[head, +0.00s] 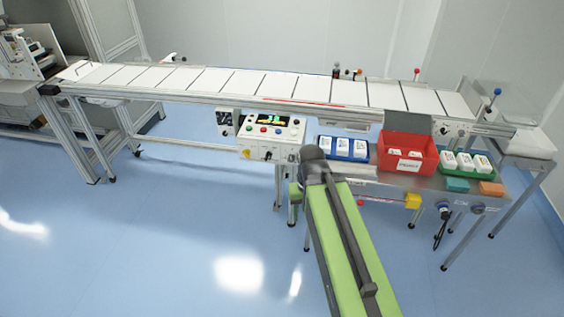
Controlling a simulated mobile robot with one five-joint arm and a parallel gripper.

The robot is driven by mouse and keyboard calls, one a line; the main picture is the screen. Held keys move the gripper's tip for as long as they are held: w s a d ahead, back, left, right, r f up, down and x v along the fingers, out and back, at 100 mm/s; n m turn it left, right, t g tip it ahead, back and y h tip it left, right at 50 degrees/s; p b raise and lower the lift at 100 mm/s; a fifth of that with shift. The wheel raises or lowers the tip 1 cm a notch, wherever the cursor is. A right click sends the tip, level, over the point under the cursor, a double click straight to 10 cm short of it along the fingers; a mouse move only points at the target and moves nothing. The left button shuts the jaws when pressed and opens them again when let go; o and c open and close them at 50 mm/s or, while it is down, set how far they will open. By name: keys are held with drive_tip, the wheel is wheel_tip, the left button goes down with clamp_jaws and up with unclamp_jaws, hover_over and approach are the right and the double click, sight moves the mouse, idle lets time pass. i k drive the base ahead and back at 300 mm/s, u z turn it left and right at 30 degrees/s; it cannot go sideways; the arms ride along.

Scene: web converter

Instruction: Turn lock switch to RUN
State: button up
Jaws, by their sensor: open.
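A control panel (272,128) hangs under the front of the conveyor, left of my arm. It has a small lit screen (274,121), a row of coloured buttons and a yellow part (246,154) at its lower left. A small dark knob (268,155) sits on its lower face. The lock switch and its RUN mark are too small to tell apart here. My green and dark grey arm reaches up from the bottom, its dark joint just right of the panel. My gripper is not visible; the arm's far end is hidden behind the joint.
The long conveyor (240,84) with white panels runs across the back. On a lower shelf stand a blue tray (343,147) of white packs, a red bin (405,154) and a green tray (470,168). Blue floor (150,220) is open in front; table legs stand near the panel.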

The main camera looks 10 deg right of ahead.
sight(246, 153)
drive_tip(key=z, duration=0.1)
drive_tip(key=k, duration=1.05)
drive_tip(key=u, duration=1)
drive_tip(key=i, duration=1.35)
drive_tip(key=u, duration=0.4)
